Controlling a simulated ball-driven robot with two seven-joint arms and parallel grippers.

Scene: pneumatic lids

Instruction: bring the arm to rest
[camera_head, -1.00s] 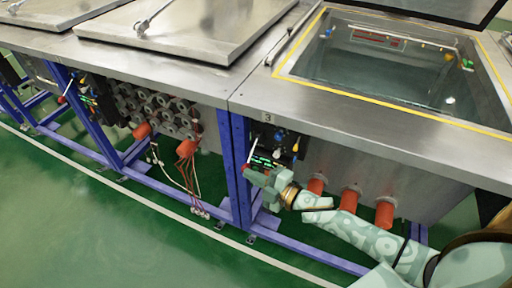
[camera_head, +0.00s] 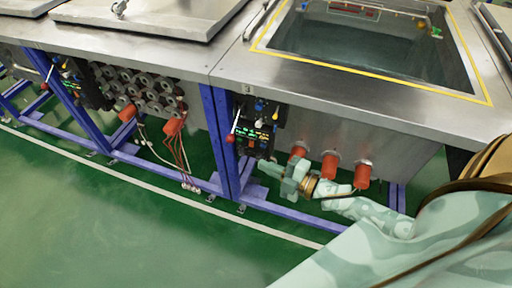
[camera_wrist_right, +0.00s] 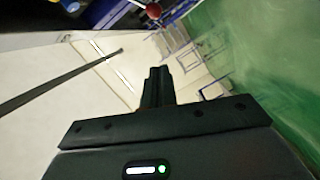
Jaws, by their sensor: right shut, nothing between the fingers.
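My right arm comes in from the lower right in the head view. Its pale green gripper (camera_head: 266,168) is just below the control panel (camera_head: 256,122) on the front of the open tank (camera_head: 375,52). In the right wrist view the dark fingers (camera_wrist_right: 158,86) are together with nothing between them. A lever with a red knob (camera_head: 231,139) stands at the panel's left side; a red knob also shows at the top of the right wrist view (camera_wrist_right: 153,11). My left gripper is in neither view.
Blue frame legs (camera_head: 216,135) stand left of the gripper. Orange pipe ends (camera_head: 330,164) stick out of the tank front to its right. A closed lid (camera_head: 150,15) lies on the neighbouring tank. Green floor (camera_head: 110,215) in front is clear.

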